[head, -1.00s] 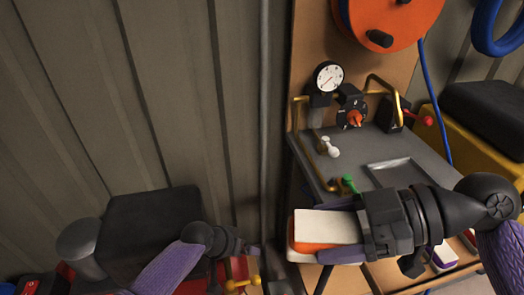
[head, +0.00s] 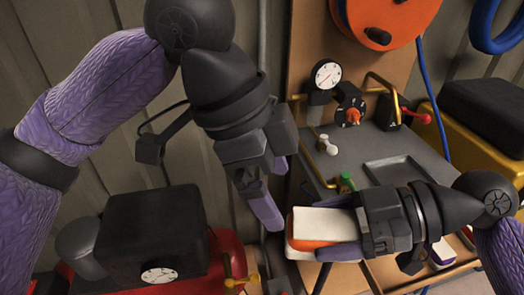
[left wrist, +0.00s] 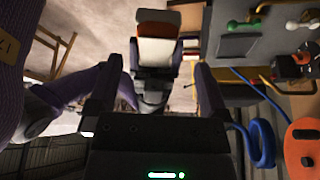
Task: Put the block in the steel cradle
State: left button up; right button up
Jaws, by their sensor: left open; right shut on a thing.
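The block (head: 312,225), white above and orange below, is held by my right gripper (head: 347,228) at the bench's front edge. My right gripper is shut on its right end. My left gripper (head: 272,192) is open and empty, just left of and above the block's free end, pointing down at it. In the left wrist view the block (left wrist: 158,30) shows ahead between my open left fingers (left wrist: 156,92). A shallow, empty grey metal frame on the bench (head: 400,168) looks like the steel cradle; it also shows in the left wrist view (left wrist: 238,46).
The grey bench top (head: 350,150) carries a gauge (head: 326,74), a knob valve (head: 350,112), a white-handled fitting (head: 327,145) and a green one (head: 346,182). An orange hose reel (head: 385,20) hangs above. A black machine (head: 150,235) stands at lower left.

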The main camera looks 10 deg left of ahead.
aim_at(293, 218)
pick_arm(q)
jog(key=x, duration=0.8)
jog(key=shift+d+f, duration=0.1)
jog(key=shift+w, duration=0.1)
jog(key=c, duration=1.1)
pick_arm(e)
jog(key=o, duration=1.1)
